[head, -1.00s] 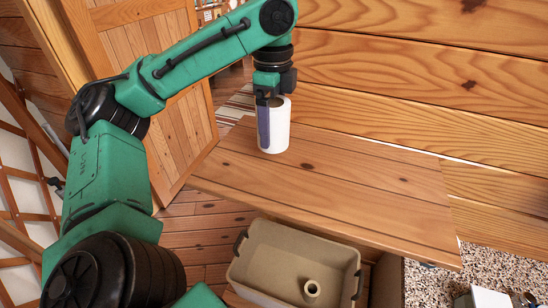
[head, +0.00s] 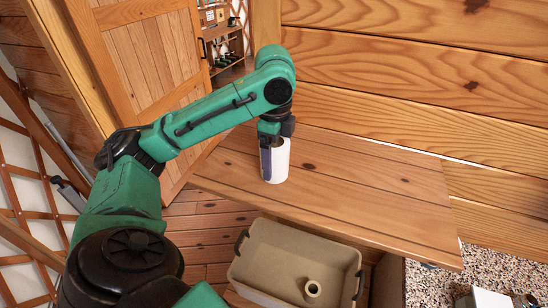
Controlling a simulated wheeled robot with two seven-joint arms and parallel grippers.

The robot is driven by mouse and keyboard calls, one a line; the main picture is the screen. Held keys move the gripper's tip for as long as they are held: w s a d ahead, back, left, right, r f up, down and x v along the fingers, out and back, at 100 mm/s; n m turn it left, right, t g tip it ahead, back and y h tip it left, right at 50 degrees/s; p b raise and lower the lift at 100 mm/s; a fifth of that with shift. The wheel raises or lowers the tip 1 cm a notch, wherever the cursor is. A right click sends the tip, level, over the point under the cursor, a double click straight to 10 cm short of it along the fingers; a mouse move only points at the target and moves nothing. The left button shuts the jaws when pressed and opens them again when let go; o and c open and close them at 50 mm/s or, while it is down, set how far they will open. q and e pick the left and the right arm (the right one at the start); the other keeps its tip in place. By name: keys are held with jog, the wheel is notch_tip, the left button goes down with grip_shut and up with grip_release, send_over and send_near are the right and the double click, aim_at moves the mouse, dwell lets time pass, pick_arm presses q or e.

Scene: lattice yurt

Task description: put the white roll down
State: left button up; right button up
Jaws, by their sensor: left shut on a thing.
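The white roll (head: 279,164) stands upright at the left part of the wooden table (head: 370,195). Its lower end is at the tabletop; I cannot tell for sure whether it touches. My left gripper (head: 274,150) comes down from above and is shut on the roll's wall, with one finger on its outer left side. The other finger is mostly hidden inside the roll. My right gripper is not in view.
A plank wall (head: 420,60) rises behind the table. The tabletop right of the roll is clear.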

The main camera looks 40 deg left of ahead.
pick_arm(q)
jog(key=shift+f, duration=0.1)
jog(key=o, duration=1.2)
jog(key=shift+c, duration=0.2)
notch_tip(320, 180, up, 12)
dwell(0.4)
dwell(0.4)
